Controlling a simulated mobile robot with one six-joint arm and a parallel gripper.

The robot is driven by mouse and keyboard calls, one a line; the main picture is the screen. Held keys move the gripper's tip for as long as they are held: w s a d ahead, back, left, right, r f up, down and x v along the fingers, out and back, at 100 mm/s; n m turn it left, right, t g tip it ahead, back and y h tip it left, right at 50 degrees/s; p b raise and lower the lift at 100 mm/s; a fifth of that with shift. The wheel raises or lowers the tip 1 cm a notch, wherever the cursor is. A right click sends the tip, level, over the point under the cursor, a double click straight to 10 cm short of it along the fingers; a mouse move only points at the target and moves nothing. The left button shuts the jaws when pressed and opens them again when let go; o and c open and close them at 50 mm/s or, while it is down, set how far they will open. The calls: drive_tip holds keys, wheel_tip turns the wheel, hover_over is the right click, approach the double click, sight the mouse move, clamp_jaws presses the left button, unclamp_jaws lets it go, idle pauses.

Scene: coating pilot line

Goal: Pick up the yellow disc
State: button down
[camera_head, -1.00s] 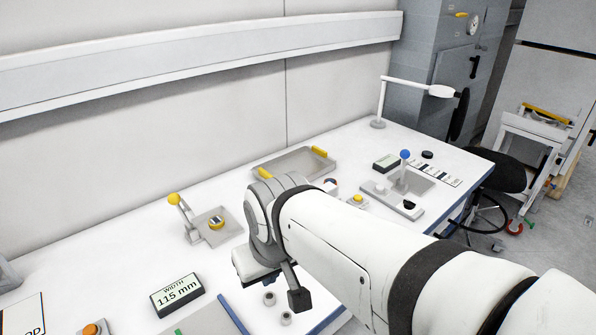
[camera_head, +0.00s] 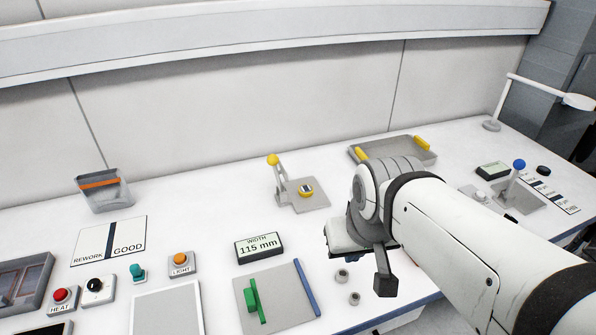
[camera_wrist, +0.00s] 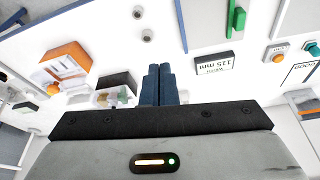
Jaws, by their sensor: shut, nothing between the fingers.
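A small yellow disc (camera_head: 306,190) with a dark centre sits on a grey plate (camera_head: 312,204) in the head view. Beside it stands a lever with a yellow knob (camera_head: 273,160). I cannot make out the disc in the wrist view. My gripper (camera_wrist: 160,68) shows its dark blue fingers closed together in the wrist view, with nothing between them. In the head view my wrist is to the right of and nearer than the disc, apart from it. The fingertips cannot be clearly seen there.
A width display (camera_head: 259,247) reads 115 mm. Two small grey rings (camera_head: 342,275) lie near the front edge. A tray with yellow grips (camera_head: 424,158) stands behind my wrist. A grey bin (camera_head: 103,192) and a rework/good card (camera_head: 108,240) are at left. Clear bench lies left of the lever.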

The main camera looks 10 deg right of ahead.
sight(306, 189)
drive_tip(key=c, duration=2.2)
unclamp_jaws()
